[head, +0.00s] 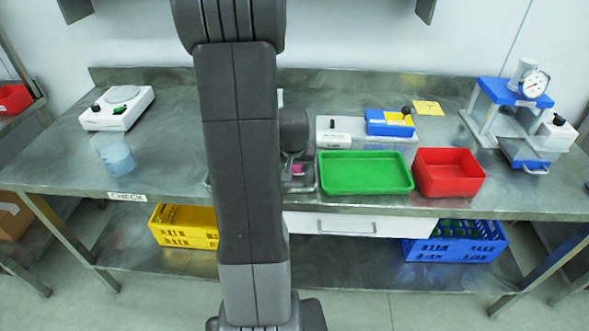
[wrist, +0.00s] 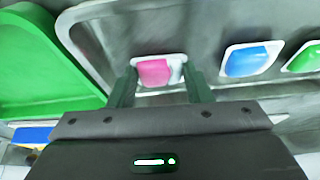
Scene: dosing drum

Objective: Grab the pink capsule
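The pink capsule (wrist: 153,73) sits in a white-edged recess of a grey metal tray (wrist: 190,25) in the wrist view. It also shows as a small pink patch in the head view (head: 298,169). My gripper (wrist: 160,76) is open, with one dark green finger on either side of the recess. The fingertips appear apart from the capsule. I cannot tell how far above the tray they are. In the head view my arm hides most of the tray and the gripper.
A blue capsule (wrist: 249,60) and a green capsule (wrist: 306,60) lie in recesses right of the pink one in the wrist view. A green tray (head: 365,173) stands close beside the metal tray, with a red bin (head: 448,173) further right. A beaker (head: 115,155) stands left.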

